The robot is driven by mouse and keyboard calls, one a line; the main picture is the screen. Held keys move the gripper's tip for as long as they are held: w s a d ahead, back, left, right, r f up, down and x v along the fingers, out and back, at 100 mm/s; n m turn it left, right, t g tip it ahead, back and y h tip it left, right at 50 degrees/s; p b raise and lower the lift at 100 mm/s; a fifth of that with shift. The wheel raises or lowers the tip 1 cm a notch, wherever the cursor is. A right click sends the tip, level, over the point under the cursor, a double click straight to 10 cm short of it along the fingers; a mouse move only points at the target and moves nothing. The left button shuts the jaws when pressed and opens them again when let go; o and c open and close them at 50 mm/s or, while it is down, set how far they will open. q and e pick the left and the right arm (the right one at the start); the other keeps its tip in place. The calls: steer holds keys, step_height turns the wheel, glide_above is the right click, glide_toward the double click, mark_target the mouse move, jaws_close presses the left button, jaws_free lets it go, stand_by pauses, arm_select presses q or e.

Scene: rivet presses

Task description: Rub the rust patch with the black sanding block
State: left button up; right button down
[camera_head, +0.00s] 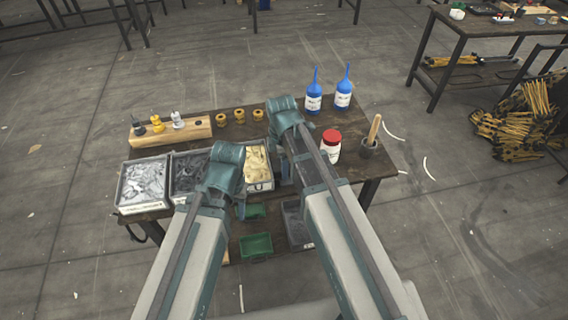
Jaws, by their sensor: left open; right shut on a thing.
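I cannot make out the black sanding block or the rust patch in the head view. My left arm (224,172) and my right arm (285,112) reach over the dark workbench (352,186), the right one farther across it. I see no fingertips of either gripper; my own arm links hide both ends. Whatever lies beneath and behind the arms on the bench is hidden as well.
Green bins (256,246) sit below.

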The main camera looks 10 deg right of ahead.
steer(key=shift+w+d, duration=0.1)
steer(key=shift+d, duration=0.5)
steer(key=shift+d+r, duration=0.1)
steer(key=shift+d, duration=2.3)
steer(key=shift+s+f, duration=0.2)
steer(key=shift+s+a, duration=0.1)
steer(key=shift+a, duration=0.05)
steer(key=shift+a+r, duration=0.1)
steer(key=shift+a, duration=1.55)
